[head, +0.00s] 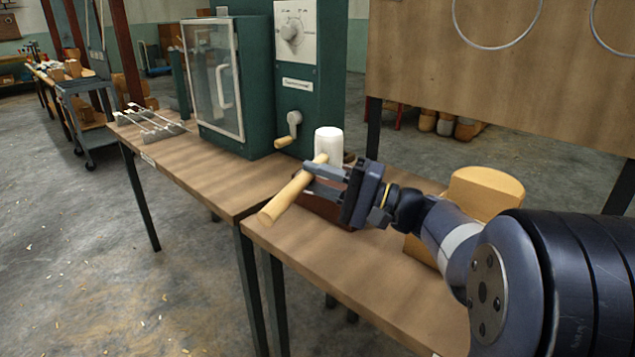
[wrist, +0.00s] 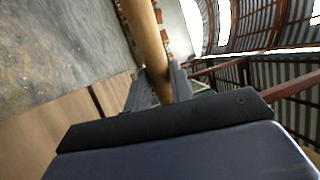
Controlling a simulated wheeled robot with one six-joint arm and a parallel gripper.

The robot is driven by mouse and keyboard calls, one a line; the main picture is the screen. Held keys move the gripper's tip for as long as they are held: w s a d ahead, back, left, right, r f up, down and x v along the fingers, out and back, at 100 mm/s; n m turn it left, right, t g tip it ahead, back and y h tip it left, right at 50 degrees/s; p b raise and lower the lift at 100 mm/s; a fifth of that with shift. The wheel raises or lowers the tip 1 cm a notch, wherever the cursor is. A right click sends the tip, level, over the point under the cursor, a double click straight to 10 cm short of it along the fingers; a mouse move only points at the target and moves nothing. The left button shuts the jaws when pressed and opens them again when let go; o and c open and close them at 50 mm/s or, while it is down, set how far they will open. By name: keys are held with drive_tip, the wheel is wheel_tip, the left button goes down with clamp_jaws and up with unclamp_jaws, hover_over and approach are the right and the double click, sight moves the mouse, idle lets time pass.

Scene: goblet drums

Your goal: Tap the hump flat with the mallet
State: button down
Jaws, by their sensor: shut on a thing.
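The mallet has a white head (head: 328,142) and a pale wooden handle (head: 284,201). My gripper (head: 308,180) is shut on the handle, near the head end, and holds the mallet above the front bench (head: 300,248). The head points up and away, and the handle's free end slopes down to the left. In the wrist view the handle (wrist: 146,35) runs between the two fingers (wrist: 155,80). A dark reddish-brown object (head: 328,208) shows partly under my gripper, mostly hidden. I cannot make out the hump in either view.
A green cabinet with a glazed door (head: 215,80) and a dial panel (head: 300,33) stands behind the mallet. A crank with a wooden grip (head: 289,134) juts from it. A light wooden drum-like body (head: 484,192) stands right of my gripper. Metal rods (head: 150,122) lie at far left.

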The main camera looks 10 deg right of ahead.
idle(0.3)
drive_tip(key=shift+r+p, duration=0.35)
drive_tip(key=shift+r, duration=0.4)
wheel_tip(320, 180, down, 9)
drive_tip(key=b, duration=0.9)
wheel_tip(320, 180, up, 7)
drive_tip(key=p, duration=0.5)
drive_tip(key=shift+r, duration=0.15)
